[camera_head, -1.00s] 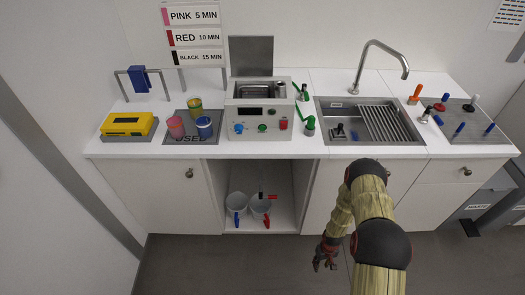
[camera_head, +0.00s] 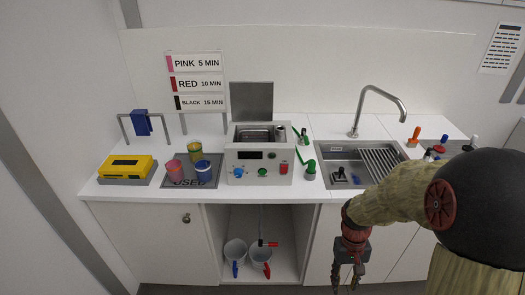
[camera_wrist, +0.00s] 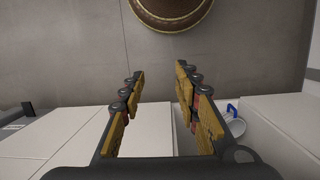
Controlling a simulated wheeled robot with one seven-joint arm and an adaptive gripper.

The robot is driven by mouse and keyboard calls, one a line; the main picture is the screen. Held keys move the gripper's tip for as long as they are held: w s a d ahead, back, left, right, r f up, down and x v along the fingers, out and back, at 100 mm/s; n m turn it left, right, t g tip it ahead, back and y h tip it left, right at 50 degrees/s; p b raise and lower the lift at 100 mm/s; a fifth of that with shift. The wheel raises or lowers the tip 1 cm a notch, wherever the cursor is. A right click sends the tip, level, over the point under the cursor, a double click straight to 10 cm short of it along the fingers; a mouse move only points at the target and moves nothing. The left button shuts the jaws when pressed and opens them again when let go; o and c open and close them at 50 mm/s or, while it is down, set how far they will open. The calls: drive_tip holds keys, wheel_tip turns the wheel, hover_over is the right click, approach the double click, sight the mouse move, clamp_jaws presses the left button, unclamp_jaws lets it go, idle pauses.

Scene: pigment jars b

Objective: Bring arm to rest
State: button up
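My gripper (camera_head: 348,275) hangs low in front of the cabinet, below the counter edge and left of my forearm, fingers pointing down in the head view. In the wrist view my gripper (camera_wrist: 160,105) has its two padded fingers apart with nothing between them. Floor and pale cabinet faces show past the fingers. My arm crosses the right side of the head view and hides part of the sink and the right counter.
The counter holds a yellow device (camera_head: 126,168), jars on the USED mat (camera_head: 176,181), a grey bath machine (camera_head: 259,163) and a sink (camera_head: 328,155). A bucket also shows in the wrist view (camera_wrist: 236,126).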

drive_tip(key=s+a+r+t+b, duration=0.1)
drive_tip(key=s+a+r+t, duration=0.1)
drive_tip(key=r, duration=0.5)
drive_tip(key=s+a+r+t+b, duration=0.1)
drive_tip(key=s+a+r+t, duration=0.1)
drive_tip(key=s+r, duration=0.3)
drive_tip(key=s+a+r+t+b, duration=0.1)
drive_tip(key=s+r+t, duration=0.2)
drive_tip(key=r, duration=0.7)
drive_tip(key=shift+s+a+r+n+t, duration=0.2)
drive_tip(key=shift+a+r+n+t, duration=0.1)
drive_tip(key=shift+a+t, duration=0.1)
